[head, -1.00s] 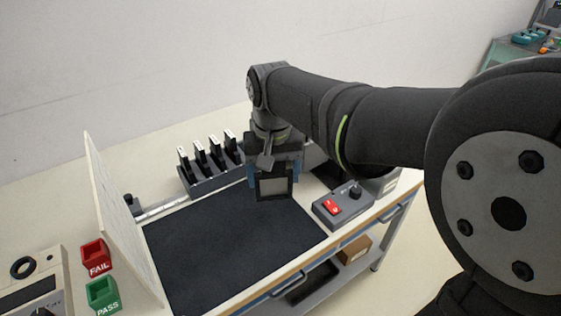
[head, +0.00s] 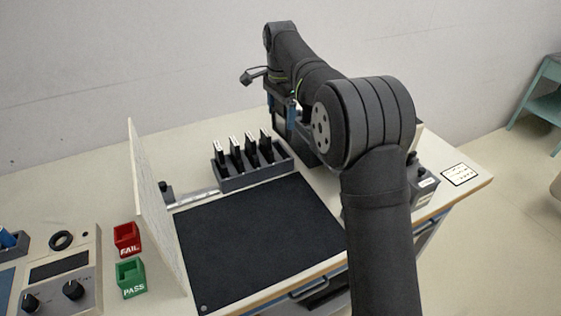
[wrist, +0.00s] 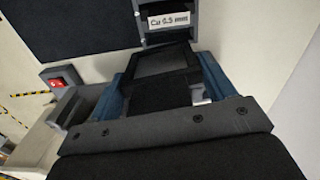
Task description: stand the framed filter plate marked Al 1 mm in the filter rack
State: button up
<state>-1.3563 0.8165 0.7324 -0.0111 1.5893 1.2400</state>
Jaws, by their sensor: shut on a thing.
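My gripper (head: 283,92) is up beyond the right end of the filter rack (head: 235,184). It is shut on a dark framed filter plate (wrist: 163,63), which sits between the blue fingers in the wrist view. No marking can be read on the held plate. The grey rack stands behind the black mat and holds several dark plates (head: 251,155) with pale top edges, upright in a row. In the wrist view, a label reading Cu 0.5 mm (wrist: 170,20) shows at the rack, just beyond the held plate. My arm partly hides the held plate in the head view.
The black mat (head: 255,240) is bare. A white upright panel (head: 152,205) stands at its left, with red FAIL (head: 127,240) and green PASS (head: 130,278) bins beyond. A red-switch box (wrist: 60,82) shows in the wrist view; my arm covers much of the right side.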

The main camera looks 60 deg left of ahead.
jog(key=shift+w+a+f+m, duration=0.3)
jog(key=shift+a+f+m, duration=0.3)
jog(key=shift+a+f, duration=0.1)
notch_tip(320, 180, down, 10)
jog(key=shift+a+f, duration=0.1)
jog(key=shift+a, duration=0.05)
jog(key=shift+f, duration=0.15)
jog(key=o, duration=1.1)
notch_tip(320, 180, up, 12)
jog(key=shift+r, duration=0.2)
